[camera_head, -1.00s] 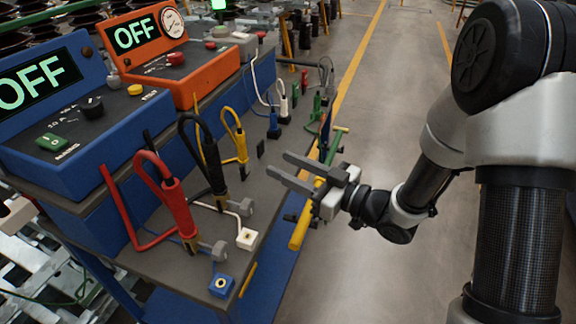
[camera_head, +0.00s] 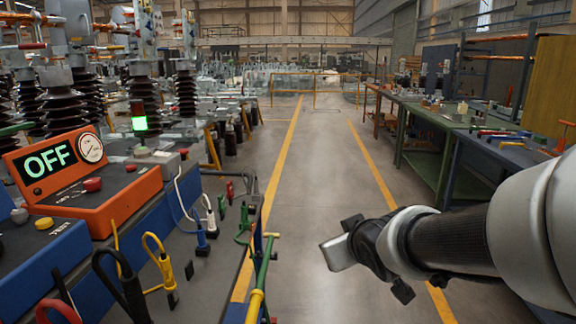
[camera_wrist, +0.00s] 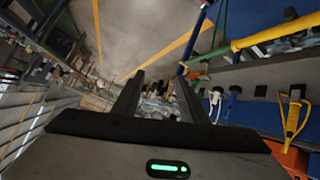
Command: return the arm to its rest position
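My gripper (camera_wrist: 158,82) shows in the wrist view with its two dark fingers apart and nothing between them. In the head view its pale body (camera_head: 338,253) is at the end of my arm, over the grey aisle floor, right of the blue bench. The fingers cannot be made out clearly there. My arm reaches in from the right edge, roughly level. The gripper is clear of the bench and touches nothing that I can see.
At left, an orange box (camera_head: 75,183) reading OFF stands on the bench, with yellow clamps (camera_head: 159,262) and a green-yellow pole (camera_head: 262,277) nearby. A green workbench (camera_head: 424,122) stands at right. The aisle floor (camera_head: 318,180) between is free.

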